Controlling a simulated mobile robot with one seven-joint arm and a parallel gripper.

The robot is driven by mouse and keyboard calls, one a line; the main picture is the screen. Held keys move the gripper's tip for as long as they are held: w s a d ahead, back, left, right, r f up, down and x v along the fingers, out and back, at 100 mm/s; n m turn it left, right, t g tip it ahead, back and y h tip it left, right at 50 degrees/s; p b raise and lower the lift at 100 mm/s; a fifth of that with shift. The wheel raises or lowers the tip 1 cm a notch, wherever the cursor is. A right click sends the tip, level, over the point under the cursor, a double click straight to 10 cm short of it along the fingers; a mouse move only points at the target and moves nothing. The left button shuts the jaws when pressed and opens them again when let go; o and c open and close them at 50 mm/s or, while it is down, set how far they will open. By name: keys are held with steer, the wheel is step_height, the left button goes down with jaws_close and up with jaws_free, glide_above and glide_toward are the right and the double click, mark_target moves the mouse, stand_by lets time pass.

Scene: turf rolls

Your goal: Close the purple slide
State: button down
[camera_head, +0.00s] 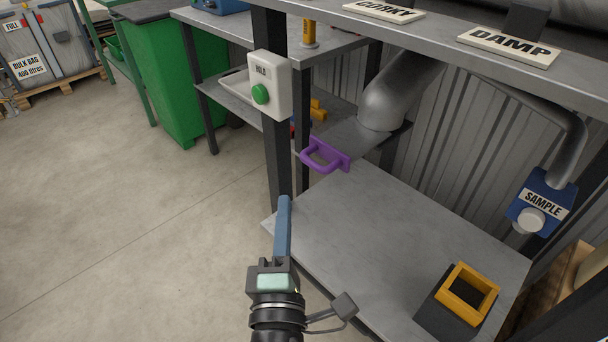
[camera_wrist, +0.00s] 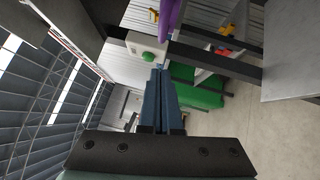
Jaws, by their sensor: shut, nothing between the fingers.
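The purple slide handle (camera_head: 325,155) is a U-shaped grip on a purple plate, fixed at the end of a flat grey slide plate (camera_head: 353,138) below a grey pipe outlet (camera_head: 385,105). In the wrist view a purple part (camera_wrist: 171,14) shows at the top edge, cut off by the frame. My gripper (camera_head: 284,200) has long blue fingers, shut and empty. It is below and left of the purple handle in the head view, apart from it, over the left edge of the grey table. In the wrist view my fingers (camera_wrist: 158,72) point away, below the purple part.
A dark post (camera_head: 277,150) with a white HOLD box and green button (camera_head: 261,94) stands left of the handle. The grey table (camera_head: 390,235) is bare except for a yellow square frame (camera_head: 467,293). A blue SAMPLE unit (camera_head: 540,203) hangs at right. Open floor lies left.

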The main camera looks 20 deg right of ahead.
mark_target(300, 158)
steer(key=w+d+p, duration=0.1)
steer(key=d, duration=0.1)
steer(key=w+d+r+p, duration=0.1)
steer(key=w, duration=0.1)
steer(key=shift+w+d+r, duration=0.15)
steer(key=shift+w+d, duration=0.1)
steer(key=shift+d, duration=0.15)
steer(key=shift+w+d, duration=0.2)
steer(key=shift+d, duration=0.35)
